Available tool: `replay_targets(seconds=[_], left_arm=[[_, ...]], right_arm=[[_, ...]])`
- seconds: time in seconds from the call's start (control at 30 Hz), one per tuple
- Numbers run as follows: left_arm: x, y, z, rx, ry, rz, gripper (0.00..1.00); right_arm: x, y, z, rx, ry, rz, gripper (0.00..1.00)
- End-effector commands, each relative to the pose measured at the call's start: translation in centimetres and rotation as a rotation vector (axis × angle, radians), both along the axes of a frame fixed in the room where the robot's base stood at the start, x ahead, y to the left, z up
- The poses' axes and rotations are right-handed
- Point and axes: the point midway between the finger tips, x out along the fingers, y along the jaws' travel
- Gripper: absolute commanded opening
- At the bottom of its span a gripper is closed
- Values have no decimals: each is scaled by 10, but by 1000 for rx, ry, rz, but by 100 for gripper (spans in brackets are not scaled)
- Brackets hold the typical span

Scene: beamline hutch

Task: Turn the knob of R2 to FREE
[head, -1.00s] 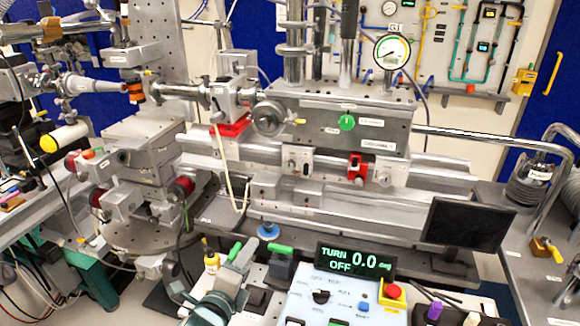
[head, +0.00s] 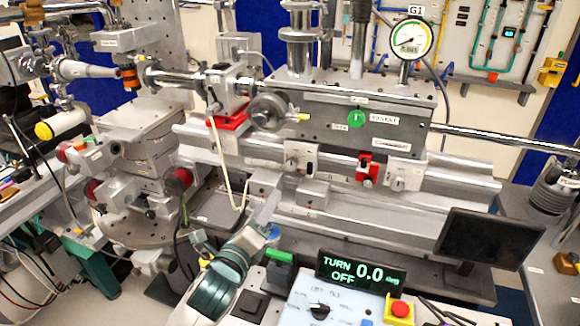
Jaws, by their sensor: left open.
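A green round knob (head: 357,118) sits on the front of the long grey housing (head: 300,128), with small white labels around it. Lower, on the rail, are a small grey block with a knob (head: 300,155), a red clamp (head: 366,167) and another grey knob block (head: 399,178). Their labels are too small to read, so I cannot tell which is R2 or how it is set. My left gripper (head: 266,212) is open, rising from below in front of the rail, below and left of these knobs. Its fingers are seen edge-on and appear to hold nothing. My right gripper is not in view.
A handwheel (head: 269,113) projects from the housing's left end. A display (head: 360,273) reading TURN OFF 0.0 deg and a red stop button (head: 400,308) stand in front. A dark monitor (head: 490,238) is at the right.

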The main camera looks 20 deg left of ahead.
Motion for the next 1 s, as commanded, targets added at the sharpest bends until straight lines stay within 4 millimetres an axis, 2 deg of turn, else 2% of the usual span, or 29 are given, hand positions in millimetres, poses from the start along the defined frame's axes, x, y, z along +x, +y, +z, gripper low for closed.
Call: replay_targets(seconds=[0.17,0.37,0.67,1.0], left_arm=[[5,0,0,-1,0,0,45],[23,0,1,-2,0,1,45],[72,-2,2,-3,0,1,45],[133,-4,2,-2,0,1,45]], right_arm=[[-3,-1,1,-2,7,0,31],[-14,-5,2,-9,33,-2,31],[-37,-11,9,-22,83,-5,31],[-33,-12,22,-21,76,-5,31]])
